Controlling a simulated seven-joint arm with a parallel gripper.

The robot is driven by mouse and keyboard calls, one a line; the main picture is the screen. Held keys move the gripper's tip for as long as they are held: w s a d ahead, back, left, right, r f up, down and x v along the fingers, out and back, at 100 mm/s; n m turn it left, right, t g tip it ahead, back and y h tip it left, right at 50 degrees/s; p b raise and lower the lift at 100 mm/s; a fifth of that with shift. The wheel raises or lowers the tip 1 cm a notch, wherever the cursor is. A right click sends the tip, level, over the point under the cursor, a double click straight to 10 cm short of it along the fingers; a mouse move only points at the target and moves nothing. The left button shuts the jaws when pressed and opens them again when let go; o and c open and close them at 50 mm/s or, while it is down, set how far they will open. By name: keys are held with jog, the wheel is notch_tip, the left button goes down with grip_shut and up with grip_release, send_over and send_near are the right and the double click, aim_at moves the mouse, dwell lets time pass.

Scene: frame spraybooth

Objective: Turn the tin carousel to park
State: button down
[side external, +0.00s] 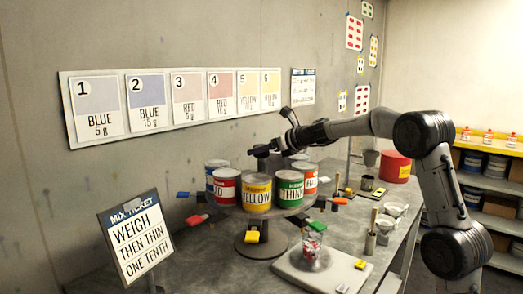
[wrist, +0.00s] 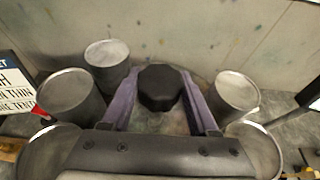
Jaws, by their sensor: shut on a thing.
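The tin carousel (side external: 254,222) is a round grey turntable on a pedestal, with labelled paint tins around its rim. The yellow tin (side external: 257,193) faces the side camera, with the red tin (side external: 224,188) to its left and the green thinner tin (side external: 290,190) to its right. In the wrist view, my gripper (wrist: 162,78) is shut on a dark faceted knob (wrist: 160,90) amid the tins. The side view shows my gripper (side external: 264,150) above the tins, its fingertips hard to make out. No park mark is readable.
Coloured tabs, including a red one (side external: 196,219) and a yellow one (side external: 252,237), stick out around the carousel. A grey scale plate (side external: 320,272) with a cup stands in front right. A mix ticket sign (side external: 137,240) stands left. Small pots (side external: 385,224) stand right.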

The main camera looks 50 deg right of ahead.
jog(key=shift+m+h, duration=0.9)
jog(key=shift+h, duration=0.1)
jog(key=shift+c, duration=0.8)
grip_release()
jog(key=v, duration=1.3)
jog(key=shift+s+a+r, duration=0.1)
jog(key=shift+s+r, duration=0.1)
jog(key=shift+s, duration=0.15)
jog(key=shift+c, duration=0.2)
